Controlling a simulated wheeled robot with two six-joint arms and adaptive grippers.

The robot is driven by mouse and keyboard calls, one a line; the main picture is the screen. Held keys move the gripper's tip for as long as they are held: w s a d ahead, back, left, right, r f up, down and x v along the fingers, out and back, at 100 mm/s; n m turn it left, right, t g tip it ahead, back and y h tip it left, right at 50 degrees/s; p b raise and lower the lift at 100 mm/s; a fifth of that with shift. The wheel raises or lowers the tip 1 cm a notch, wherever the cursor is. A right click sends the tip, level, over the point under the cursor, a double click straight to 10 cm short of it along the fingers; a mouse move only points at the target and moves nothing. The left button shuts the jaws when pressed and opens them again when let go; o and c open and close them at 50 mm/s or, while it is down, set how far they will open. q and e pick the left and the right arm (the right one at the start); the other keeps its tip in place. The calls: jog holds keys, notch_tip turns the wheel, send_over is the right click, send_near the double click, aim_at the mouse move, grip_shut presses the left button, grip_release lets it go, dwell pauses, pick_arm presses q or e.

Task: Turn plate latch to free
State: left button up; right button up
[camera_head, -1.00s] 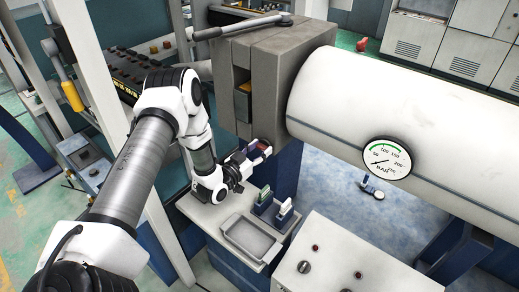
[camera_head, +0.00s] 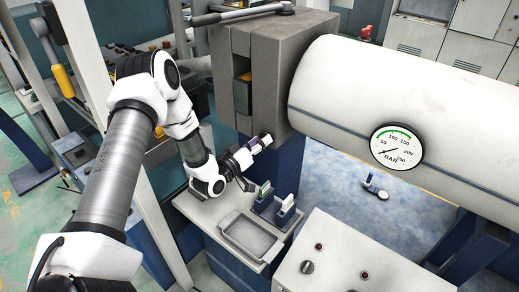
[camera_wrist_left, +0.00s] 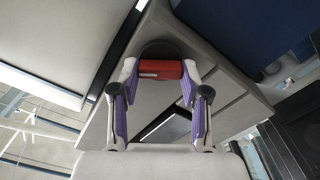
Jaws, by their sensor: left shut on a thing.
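My left gripper (camera_head: 262,142) is at the lower front corner of the grey extruder block (camera_head: 262,75), below the slot in its side. In the left wrist view, the purple-padded fingers (camera_wrist_left: 160,72) are closed on a red piece that looks like the plate latch (camera_wrist_left: 160,69). The latch lies crosswise between the fingertips, against a dark rounded part. In the head view the fingers mostly hide it. I cannot tell its exact turn angle. My right gripper is not in view.
A long grey lever (camera_head: 235,15) lies on top of the block. A white cylinder with a gauge (camera_head: 396,146) runs to the right. Below the gripper, a small table holds a grey tray (camera_head: 249,238) and two small blocks in blue holders (camera_head: 285,211).

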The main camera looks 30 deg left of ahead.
pick_arm(q)
jog(key=shift+a+f+n+b, duration=0.1)
jog(key=shift+a+n+b, duration=0.05)
jog(key=shift+n+b, duration=5.1)
jog(key=shift+n+p, duration=0.35)
jog(key=shift+n, duration=0.2)
jog(key=o, duration=1.1)
jog(key=shift+o, duration=0.2)
